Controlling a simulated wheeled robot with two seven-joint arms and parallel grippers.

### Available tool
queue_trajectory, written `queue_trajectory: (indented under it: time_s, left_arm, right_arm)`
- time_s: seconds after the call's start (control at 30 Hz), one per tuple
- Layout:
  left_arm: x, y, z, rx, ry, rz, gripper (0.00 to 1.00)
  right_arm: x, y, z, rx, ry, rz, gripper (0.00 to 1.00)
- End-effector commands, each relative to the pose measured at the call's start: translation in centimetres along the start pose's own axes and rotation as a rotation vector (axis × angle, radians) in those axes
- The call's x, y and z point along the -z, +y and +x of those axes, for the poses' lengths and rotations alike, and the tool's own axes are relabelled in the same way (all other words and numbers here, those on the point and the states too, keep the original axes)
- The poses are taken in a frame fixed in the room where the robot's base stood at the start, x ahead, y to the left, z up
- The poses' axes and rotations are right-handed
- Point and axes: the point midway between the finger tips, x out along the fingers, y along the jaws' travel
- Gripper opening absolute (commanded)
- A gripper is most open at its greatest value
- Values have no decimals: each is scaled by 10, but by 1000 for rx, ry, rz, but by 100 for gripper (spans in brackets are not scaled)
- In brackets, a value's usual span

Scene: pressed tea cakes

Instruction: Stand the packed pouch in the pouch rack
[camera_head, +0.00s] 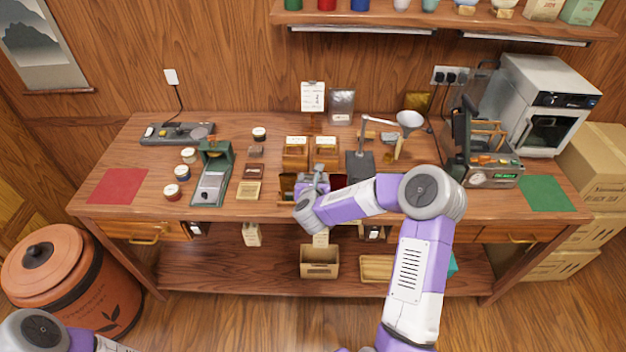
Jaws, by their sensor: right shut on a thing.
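My right gripper (318,176) is at the front middle of the table, seen from above and behind. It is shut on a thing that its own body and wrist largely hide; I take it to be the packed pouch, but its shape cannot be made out. A low wooden holder with dark upright pieces (287,184) shows just left of the gripper; it may be the pouch rack, and the gripper covers much of it. A silver pouch (342,104) and a gold one (418,101) stand at the back. My left gripper is out of view.
Two small wooden boxes (296,152) stand just behind the gripper. A lamp-like stand (360,162) is close on its right. A green press (213,175) and several small tins are on the left. A sealing machine (485,158) stands right. The red mat (117,186) is clear.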

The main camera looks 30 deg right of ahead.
Motion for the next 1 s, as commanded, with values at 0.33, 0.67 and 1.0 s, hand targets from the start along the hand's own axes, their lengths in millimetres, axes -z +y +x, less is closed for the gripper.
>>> queue_trajectory:
  time_s: [0.33, 0.67, 1.0]
  left_arm:
    - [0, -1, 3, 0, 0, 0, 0]
    - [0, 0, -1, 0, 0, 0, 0]
    - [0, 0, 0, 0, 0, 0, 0]
  right_arm:
    - [2, 0, 1, 0, 1, 0, 72]
    - [-2, 1, -11, -3, 0, -2, 72]
    - [-2, 1, -82, -4, -2, -4, 72]
